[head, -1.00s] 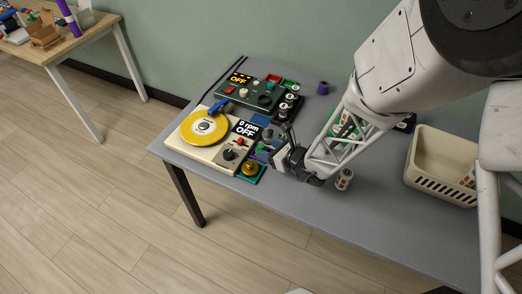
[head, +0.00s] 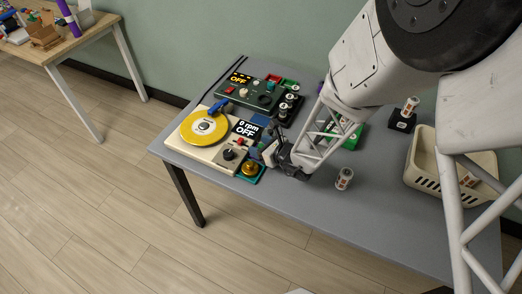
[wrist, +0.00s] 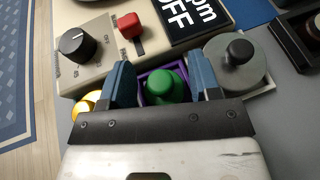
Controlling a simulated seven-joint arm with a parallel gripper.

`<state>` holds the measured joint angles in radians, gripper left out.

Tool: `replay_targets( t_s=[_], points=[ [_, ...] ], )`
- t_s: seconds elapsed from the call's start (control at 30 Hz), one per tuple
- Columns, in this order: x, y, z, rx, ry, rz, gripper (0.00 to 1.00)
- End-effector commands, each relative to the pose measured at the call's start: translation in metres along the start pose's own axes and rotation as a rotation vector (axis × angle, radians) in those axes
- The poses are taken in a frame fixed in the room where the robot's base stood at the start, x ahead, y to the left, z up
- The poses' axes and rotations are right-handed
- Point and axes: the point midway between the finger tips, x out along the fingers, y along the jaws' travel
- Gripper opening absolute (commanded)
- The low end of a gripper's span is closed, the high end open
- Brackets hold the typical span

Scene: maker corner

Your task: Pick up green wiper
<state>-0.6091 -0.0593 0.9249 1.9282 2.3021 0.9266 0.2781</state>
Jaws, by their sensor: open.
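The green wiper (wrist: 165,86) has a rounded knob top and sits in a small purple-rimmed holder (wrist: 143,93) beside the turntable unit. My gripper (wrist: 161,68) is open, with one blue finger on each side of the green wiper. It is not closed on it, and I cannot tell whether either finger touches it. In the head view my gripper (head: 268,150) is low over the front right of the turntable unit, and the green wiper is hidden or too small to make out there.
A grey disc with a black knob (wrist: 236,68) stands close to the right finger, and a brass piece (wrist: 88,104) lies close to the left. The turntable unit (head: 188,154) has a yellow disc.

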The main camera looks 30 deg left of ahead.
Motion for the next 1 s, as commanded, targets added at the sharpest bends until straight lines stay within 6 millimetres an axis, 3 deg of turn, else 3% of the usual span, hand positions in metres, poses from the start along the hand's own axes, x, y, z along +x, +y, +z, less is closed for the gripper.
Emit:
replay_targets(
  t_s=[0.07,0.3,0.73,1.0],
  points=[
    [0.000,0.000,0.000,0.000,0.000,0.000,0.57],
    [0.000,0.000,0.000,0.000,0.000,0.000,0.22],
    [-0.002,0.000,0.004,0.000,-0.001,0.000,0.20],
    [-0.011,0.000,0.026,-0.002,-0.001,-0.001,0.20]
  ],
)
